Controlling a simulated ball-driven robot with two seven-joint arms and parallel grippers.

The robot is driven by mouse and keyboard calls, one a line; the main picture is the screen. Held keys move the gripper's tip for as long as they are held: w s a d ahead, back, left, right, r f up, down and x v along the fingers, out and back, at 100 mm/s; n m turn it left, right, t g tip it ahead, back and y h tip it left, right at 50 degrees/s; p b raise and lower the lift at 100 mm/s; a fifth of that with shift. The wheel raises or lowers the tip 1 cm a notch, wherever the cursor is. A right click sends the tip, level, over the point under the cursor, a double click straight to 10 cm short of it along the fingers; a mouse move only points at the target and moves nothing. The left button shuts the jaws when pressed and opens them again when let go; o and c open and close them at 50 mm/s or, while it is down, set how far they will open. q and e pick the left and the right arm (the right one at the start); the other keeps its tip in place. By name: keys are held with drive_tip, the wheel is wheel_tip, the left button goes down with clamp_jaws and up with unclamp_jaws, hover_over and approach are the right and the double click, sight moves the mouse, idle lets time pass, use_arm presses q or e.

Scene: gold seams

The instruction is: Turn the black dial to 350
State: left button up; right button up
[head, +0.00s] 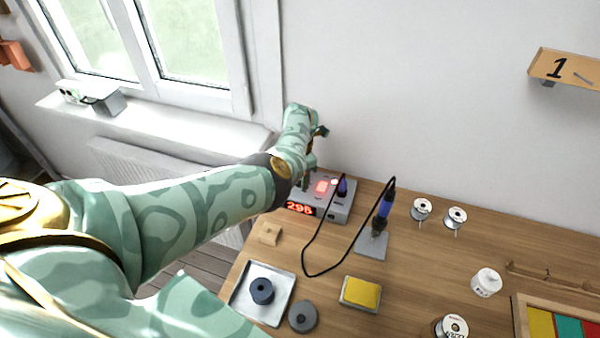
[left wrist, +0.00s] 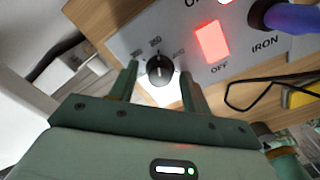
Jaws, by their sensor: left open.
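The black dial (left wrist: 160,71) is on the light grey top panel of the soldering station, with small printed numbers around it that I cannot read surely. My left gripper (left wrist: 160,76) is open, with one finger on each side of the dial; I cannot tell if they touch it. In the head view, my left gripper (head: 307,181) reaches down over the left part of the station (head: 342,211) and hides the dial. The station's red display (head: 299,208) seems to read about 296. My right gripper is out of view.
A lit red switch (left wrist: 212,41) marked OFF and the iron's plug (left wrist: 285,17) sit beside the dial. A black cable loops to the iron (head: 385,206) in its stand. A yellow sponge (head: 361,293) and a white tray (head: 283,303) lie in front.

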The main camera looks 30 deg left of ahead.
use_arm(q)
wheel_tip(320, 180, up, 16)
drive_tip(key=p, duration=0.6)
drive_tip(key=shift+r, duration=0.15)
